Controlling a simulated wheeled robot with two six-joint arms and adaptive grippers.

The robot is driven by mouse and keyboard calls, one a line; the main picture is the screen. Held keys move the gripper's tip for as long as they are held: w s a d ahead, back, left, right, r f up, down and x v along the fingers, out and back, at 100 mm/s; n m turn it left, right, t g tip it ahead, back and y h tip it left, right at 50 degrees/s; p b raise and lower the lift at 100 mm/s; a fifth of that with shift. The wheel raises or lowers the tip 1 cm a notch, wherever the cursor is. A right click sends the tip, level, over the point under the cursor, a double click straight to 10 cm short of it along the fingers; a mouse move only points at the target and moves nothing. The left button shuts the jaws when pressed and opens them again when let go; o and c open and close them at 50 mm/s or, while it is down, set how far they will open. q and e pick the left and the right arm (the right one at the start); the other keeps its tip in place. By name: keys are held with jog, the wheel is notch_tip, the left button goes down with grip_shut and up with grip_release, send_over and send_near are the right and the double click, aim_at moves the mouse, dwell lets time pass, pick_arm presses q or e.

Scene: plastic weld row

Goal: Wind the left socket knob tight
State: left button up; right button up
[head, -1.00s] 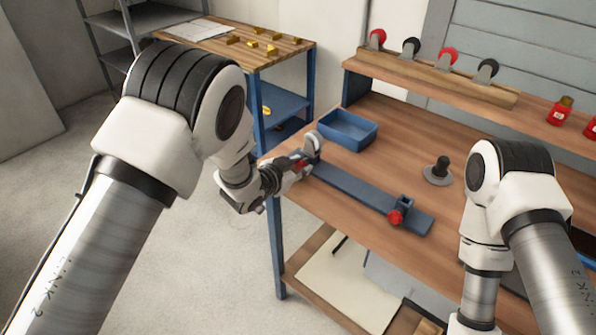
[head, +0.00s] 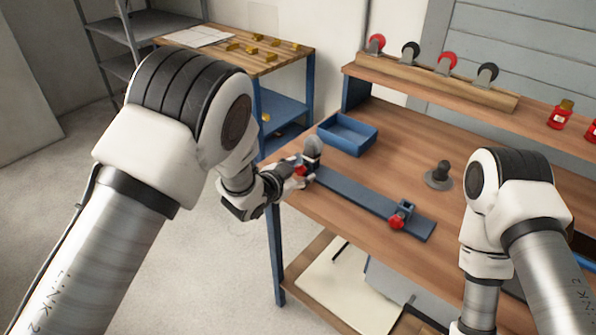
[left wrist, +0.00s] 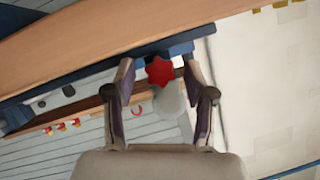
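The left socket's red star-shaped knob (left wrist: 159,71) sits between my left gripper's fingertips in the left wrist view. In the head view only a bit of this red knob (head: 301,171) shows beside the gripper. My left gripper (left wrist: 159,68) is open, one finger on each side of the knob with a gap on both sides. It also shows in the head view (head: 299,178) at the left end of the blue bar (head: 352,193). A grey rounded piece (head: 312,146) stands at that socket. My right gripper is out of view.
A second socket with a red knob (head: 396,222) is at the bar's right end. A blue tray (head: 347,134) lies behind the bar. A dark knobbed piece on a round base (head: 438,175) stands to the right. Several casters line the wooden rack (head: 432,78).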

pick_arm(q)
jog(key=v, duration=1.2)
